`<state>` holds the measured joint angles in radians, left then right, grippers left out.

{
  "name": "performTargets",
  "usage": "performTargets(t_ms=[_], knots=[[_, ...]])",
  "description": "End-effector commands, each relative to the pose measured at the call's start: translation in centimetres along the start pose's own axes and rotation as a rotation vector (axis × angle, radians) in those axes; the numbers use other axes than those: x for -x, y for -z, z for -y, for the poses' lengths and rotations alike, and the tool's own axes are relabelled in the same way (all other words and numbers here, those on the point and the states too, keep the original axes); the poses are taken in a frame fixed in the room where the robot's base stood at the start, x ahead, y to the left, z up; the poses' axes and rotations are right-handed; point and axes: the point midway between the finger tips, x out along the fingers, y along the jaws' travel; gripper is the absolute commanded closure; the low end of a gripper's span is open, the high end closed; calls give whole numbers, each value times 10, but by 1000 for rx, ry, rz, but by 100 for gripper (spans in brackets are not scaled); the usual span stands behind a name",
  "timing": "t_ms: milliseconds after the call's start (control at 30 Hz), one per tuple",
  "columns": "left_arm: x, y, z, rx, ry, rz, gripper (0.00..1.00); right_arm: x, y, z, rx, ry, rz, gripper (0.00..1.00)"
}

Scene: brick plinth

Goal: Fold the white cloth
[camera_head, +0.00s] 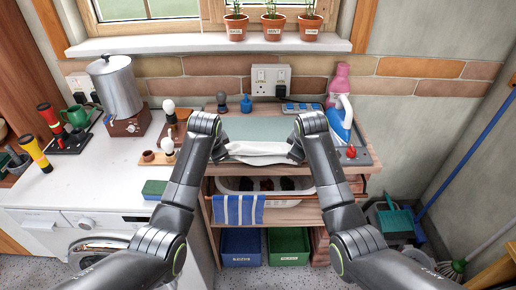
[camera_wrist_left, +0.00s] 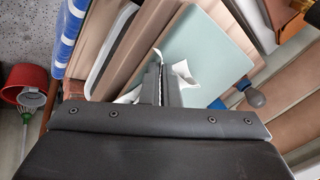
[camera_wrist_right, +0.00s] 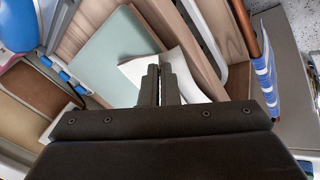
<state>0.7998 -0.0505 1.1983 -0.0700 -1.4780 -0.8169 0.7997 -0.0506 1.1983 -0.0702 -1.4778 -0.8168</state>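The white cloth (camera_head: 262,149) stretches between my two grippers over the front part of a pale green mat (camera_head: 258,128) on the wooden workbench. It looks rumpled, with a fold along its width. My left gripper (camera_head: 222,153) is at its left end; in the left wrist view the fingers (camera_wrist_left: 163,84) are closed together, with cloth (camera_wrist_left: 185,73) showing beside them. My right gripper (camera_head: 296,152) is at its right end; in the right wrist view its fingers (camera_wrist_right: 160,84) are also closed, with cloth (camera_wrist_right: 140,72) on either side. The pinched parts are hidden.
A blue-and-white iron (camera_head: 340,120) and pink bottle (camera_head: 340,82) stand at the right. A blue striped towel (camera_head: 239,209) hangs in front below. Pegs, a pot (camera_head: 116,85) and torches are left. The mat's rear is clear.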

Motion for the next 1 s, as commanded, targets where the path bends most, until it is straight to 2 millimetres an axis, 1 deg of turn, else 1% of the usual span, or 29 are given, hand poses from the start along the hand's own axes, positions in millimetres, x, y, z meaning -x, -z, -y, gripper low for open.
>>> performTargets(t_ms=[133, 433, 633, 700, 767, 933, 1000], knots=[[0, -1, 1, 0, 1, 2, 100, 0, -1, -1, 0, -1, 2, 100], [0, 0, 0, 0, 0, 1, 60, 0, 0, 0, 0, 0, 1, 60], [0, 0, 0, 0, 0, 1, 60, 0, 0, 0, 0, 0, 1, 60], [4, 1, 1, 0, 1, 0, 60, 4, 1, -1, 0, -1, 0, 60], [10, 1, 2, 0, 3, -2, 60, 10, 1, -2, 0, -3, -2, 60], [37, 3, 4, 0, 3, -3, 60, 37, 3, -4, 0, -3, -3, 60], [48, 2, 2, 0, 2, -3, 60, 48, 2, -2, 0, -2, -3, 60]])
